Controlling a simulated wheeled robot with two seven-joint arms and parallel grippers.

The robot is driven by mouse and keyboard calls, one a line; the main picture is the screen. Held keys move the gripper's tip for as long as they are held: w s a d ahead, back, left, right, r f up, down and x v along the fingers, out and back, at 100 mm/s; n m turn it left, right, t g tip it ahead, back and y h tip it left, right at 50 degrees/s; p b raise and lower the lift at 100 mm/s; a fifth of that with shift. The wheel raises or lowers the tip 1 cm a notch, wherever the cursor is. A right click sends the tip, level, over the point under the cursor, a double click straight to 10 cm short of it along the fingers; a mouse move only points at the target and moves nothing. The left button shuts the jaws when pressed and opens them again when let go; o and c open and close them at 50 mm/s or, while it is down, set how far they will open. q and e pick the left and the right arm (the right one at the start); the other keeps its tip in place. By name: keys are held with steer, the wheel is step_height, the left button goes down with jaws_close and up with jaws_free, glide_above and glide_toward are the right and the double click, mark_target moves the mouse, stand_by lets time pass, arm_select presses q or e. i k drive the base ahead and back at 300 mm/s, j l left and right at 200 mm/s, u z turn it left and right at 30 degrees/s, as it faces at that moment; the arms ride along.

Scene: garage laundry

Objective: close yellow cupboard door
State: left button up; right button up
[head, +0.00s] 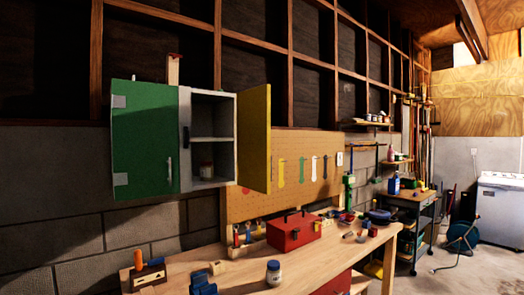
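The yellow cupboard door (255,139) stands wide open on the right side of the wall cupboard, swung out toward me. The cupboard's inside shelf (210,139) shows, with a small jar (206,170) at the bottom. A dark handle-like piece (186,139) shows at the left edge of the opening. No handle on the yellow door is clearly visible. Neither of my grippers is in view.
Below the cupboard is a wooden workbench (235,262) with a red toolbox (293,231), a jar (273,272), blue tools (203,284) and a tool block (147,273). A pegboard (310,185) hangs behind the door. The air before the cupboard looks clear.

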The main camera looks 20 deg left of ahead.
mark_target(254, 159)
steer(key=i+l+u, duration=0.1)
steer(key=u, duration=0.3)
steer(key=i+l+u, duration=0.1)
steer(key=u, duration=0.35)
steer(key=i+l+u, duration=0.1)
steer(key=u, duration=0.3)
steer(key=l+u, duration=0.2)
steer(key=u, duration=0.25)
steer(key=i+l+u, duration=0.1)
steer(key=l+u, duration=0.3)
steer(key=l, duration=1.05)
steer(key=k+l+u, duration=0.1)
steer(key=l+u, duration=0.3)
steer(key=l, duration=1.05)
